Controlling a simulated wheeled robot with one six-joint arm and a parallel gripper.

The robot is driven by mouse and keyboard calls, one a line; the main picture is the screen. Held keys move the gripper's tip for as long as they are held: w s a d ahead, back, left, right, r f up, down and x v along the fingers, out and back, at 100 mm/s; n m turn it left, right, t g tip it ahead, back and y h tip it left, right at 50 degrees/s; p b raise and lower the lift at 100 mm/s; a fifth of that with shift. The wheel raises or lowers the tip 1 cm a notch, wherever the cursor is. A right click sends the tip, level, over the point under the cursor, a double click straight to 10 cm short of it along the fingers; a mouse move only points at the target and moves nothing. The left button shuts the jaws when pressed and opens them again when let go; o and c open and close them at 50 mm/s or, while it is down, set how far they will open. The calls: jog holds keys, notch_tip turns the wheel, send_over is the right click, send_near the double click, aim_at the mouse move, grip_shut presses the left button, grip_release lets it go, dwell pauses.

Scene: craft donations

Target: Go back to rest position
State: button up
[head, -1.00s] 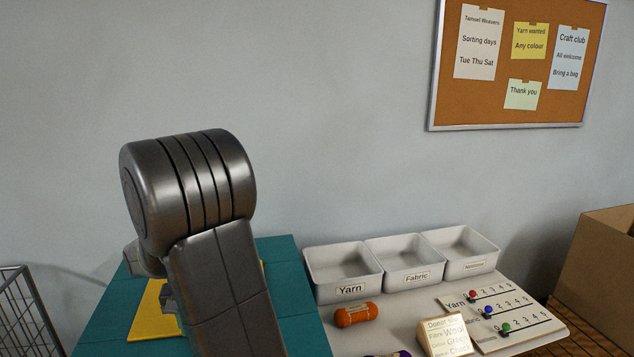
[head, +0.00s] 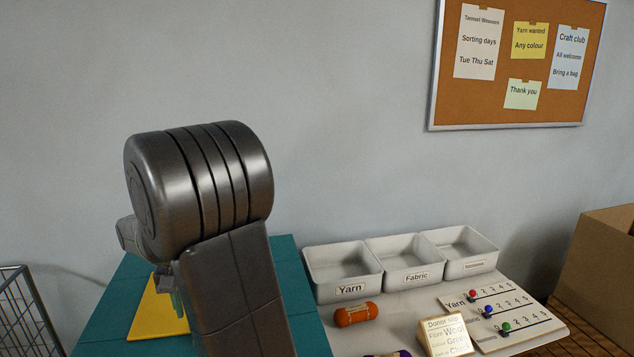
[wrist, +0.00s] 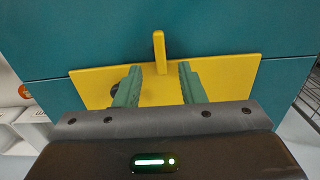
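My gripper (wrist: 160,88) is open and empty in the wrist view, its two green fingers apart. Below it lies a flat yellow panel (wrist: 228,80) with a raised yellow bar (wrist: 159,52), on a teal surface (wrist: 230,30). The bar shows beyond and between the fingertips, and I cannot tell how far below them it is. In the head view my dark arm hides part of the yellow panel (head: 150,315) and most of the gripper.
Three white trays (head: 372,290) stand at the back right, the left one labelled Yarn. An orange yarn skein (head: 356,314), a sign (head: 446,334) and a slider board (head: 500,312) are on the pale table. A wire basket (head: 22,310) stands at left, a cardboard box (head: 600,260) at right.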

notch_tip(320, 180, down, 7)
jog(key=shift+r, duration=0.1)
jog(key=shift+r+n, duration=0.1)
jog(key=shift+n, duration=0.3)
jog(key=shift+d+n, duration=0.1)
jog(key=shift+n, duration=0.7)
jog(key=n, duration=0.5)
jog(key=shift+w+d, duration=0.1)
jog(key=shift+r, duration=0.1)
